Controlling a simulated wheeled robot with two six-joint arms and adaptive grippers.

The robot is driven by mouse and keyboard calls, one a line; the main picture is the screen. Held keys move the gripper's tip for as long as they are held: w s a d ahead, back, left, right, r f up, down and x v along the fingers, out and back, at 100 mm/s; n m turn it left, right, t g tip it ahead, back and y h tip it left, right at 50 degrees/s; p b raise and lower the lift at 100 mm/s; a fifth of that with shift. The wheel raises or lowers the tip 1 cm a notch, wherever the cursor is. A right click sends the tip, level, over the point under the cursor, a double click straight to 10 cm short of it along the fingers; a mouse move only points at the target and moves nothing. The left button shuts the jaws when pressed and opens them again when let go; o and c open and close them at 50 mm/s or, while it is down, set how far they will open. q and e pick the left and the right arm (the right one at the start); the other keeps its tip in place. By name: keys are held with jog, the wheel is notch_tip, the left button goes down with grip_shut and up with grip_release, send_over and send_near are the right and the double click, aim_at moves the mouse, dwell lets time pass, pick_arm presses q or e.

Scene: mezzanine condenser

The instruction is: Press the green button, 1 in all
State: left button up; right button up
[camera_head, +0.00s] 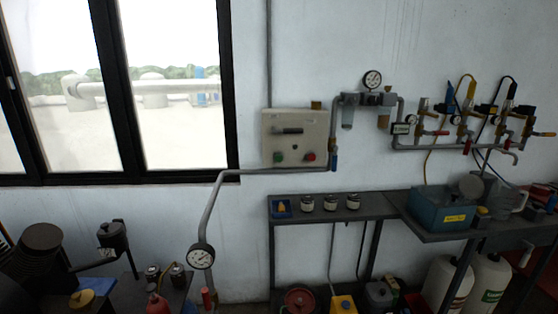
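A small green button (279,156) sits at the lower left of a pale grey control box (270,124) on the wall. A red button (310,156) is at the lower right of the same box, and a dark bar or handle (290,130) lies above them. Nothing stands in front of the box. Neither of my grippers shows in the head view.
A grey pipe (213,205) with a gauge (201,256) rises left of the box and runs under it. A narrow shelf (345,214) with several jars stands below. Valves and gauges (460,125) line the wall at right, above a bench (430,236). Dark equipment (42,240) fills the lower left.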

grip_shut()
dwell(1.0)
